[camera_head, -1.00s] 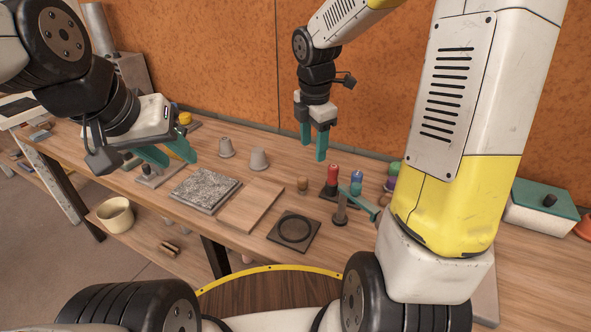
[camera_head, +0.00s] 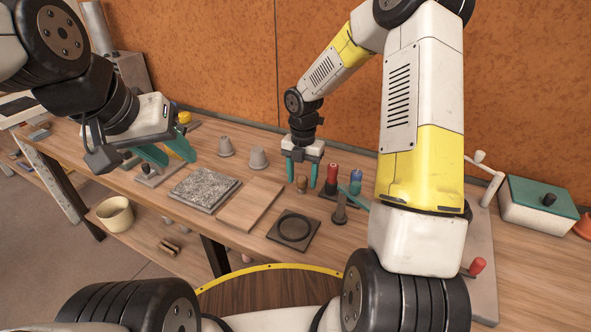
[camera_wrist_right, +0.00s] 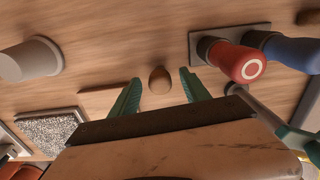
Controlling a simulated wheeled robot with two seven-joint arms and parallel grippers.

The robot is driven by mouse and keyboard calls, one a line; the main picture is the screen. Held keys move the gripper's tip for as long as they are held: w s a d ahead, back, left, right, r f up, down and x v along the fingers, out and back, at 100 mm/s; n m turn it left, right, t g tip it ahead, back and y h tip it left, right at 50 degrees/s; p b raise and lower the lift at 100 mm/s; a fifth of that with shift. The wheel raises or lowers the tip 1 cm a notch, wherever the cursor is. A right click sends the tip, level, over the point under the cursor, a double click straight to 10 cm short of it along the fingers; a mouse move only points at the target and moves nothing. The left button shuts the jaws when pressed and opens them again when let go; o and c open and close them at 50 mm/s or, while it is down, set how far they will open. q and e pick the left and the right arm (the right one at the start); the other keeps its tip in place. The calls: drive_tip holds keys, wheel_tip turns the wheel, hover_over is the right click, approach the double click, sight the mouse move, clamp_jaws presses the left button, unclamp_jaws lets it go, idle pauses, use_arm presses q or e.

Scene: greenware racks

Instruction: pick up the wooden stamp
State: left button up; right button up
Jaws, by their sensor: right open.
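The wooden stamp (camera_head: 302,184) is a small brown rounded piece standing on the table. In the right wrist view the stamp (camera_wrist_right: 160,80) shows from above as a round knob between the fingertips. My right gripper (camera_head: 302,178) is open, pointing down, with one green finger on each side of the stamp. In the wrist view both fingers (camera_wrist_right: 160,92) are apart from it, with gaps on both sides. My left gripper (camera_head: 168,154) is open and empty over the table's left part, away from the stamp.
A red-handled tool (camera_head: 332,176) and a blue one (camera_head: 355,182) stand just right of the stamp. Grey cups (camera_head: 259,159) stand to its left. A wooden board (camera_head: 250,205), a speckled slab (camera_head: 203,188) and a dark square plate (camera_head: 294,231) lie nearer me.

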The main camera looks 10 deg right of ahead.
drive_tip(key=shift+f, duration=0.55)
clamp_jaws()
drive_tip(key=shift+r, duration=0.1)
drive_tip(key=shift+r, duration=0.4)
drive_tip(key=r, duration=0.3)
drive_tip(key=shift+s+a, duration=0.1)
drive_tip(key=shift+s, duration=0.25)
drive_tip(key=s+a, duration=0.1)
drive_tip(key=s, duration=0.3)
drive_tip(key=s+a, duration=0.2)
drive_tip(key=s, duration=0.3)
drive_tip(key=s+a+r, duration=0.1)
drive_tip(key=s+a, duration=0.1)
drive_tip(key=s, duration=0.3)
drive_tip(key=shift+s, duration=0.25)
